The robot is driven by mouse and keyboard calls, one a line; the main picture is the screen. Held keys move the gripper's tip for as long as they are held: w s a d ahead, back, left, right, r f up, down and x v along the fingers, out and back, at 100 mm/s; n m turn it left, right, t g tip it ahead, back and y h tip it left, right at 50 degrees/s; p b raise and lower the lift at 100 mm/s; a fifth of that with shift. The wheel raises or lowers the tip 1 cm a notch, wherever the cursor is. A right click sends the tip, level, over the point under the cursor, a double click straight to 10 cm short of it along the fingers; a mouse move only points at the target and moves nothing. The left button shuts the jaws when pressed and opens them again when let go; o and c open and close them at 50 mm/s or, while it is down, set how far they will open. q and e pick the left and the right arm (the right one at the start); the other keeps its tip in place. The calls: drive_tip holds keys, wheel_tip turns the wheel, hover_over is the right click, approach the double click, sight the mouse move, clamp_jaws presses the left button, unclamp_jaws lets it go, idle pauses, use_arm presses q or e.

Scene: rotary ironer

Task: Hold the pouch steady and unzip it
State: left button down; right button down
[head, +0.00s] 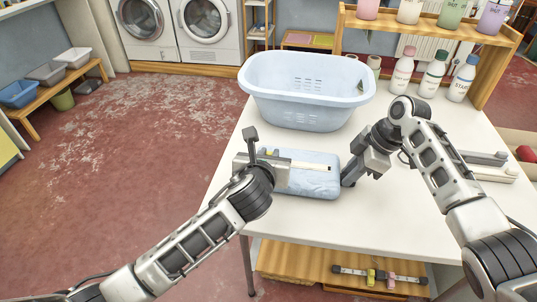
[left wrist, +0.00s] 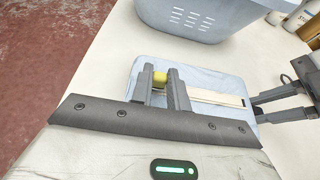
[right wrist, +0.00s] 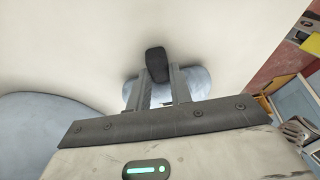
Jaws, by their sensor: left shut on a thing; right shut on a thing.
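The light blue pouch (head: 312,184) lies flat on the white table, with a pale zip strip (head: 312,165) along its top; it also shows in the left wrist view (left wrist: 215,72). My left gripper (head: 263,155) is over the pouch's left end, shut on the yellow zip pull (left wrist: 161,79) between its fingers. My right gripper (head: 347,178) is at the pouch's right end, shut on a dark tab (right wrist: 157,64) there. The pouch's edge shows behind the right fingers. The zip beneath the left fingers is partly hidden.
A light blue laundry basket (head: 305,95) stands just behind the pouch. Several bottles (head: 432,75) and a wooden shelf (head: 430,30) are at the back right. Clear table lies in front of the pouch. Grey bars (head: 485,165) lie at the right.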

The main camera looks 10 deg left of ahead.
sight(326, 174)
use_arm(q)
drive_tip(key=d, duration=1.3)
drive_tip(key=shift+d, duration=0.25)
use_arm(e)
drive_tip(key=shift+a, duration=0.1)
use_arm(q)
drive_tip(key=c, duration=1.3)
unclamp_jaws()
drive_tip(key=shift+s, duration=0.15)
drive_tip(key=v, duration=1.1)
drive_tip(key=shift+s+r, duration=0.25)
drive_tip(key=shift+s, duration=0.1)
use_arm(e)
drive_tip(key=c, duration=1.2)
unclamp_jaws()
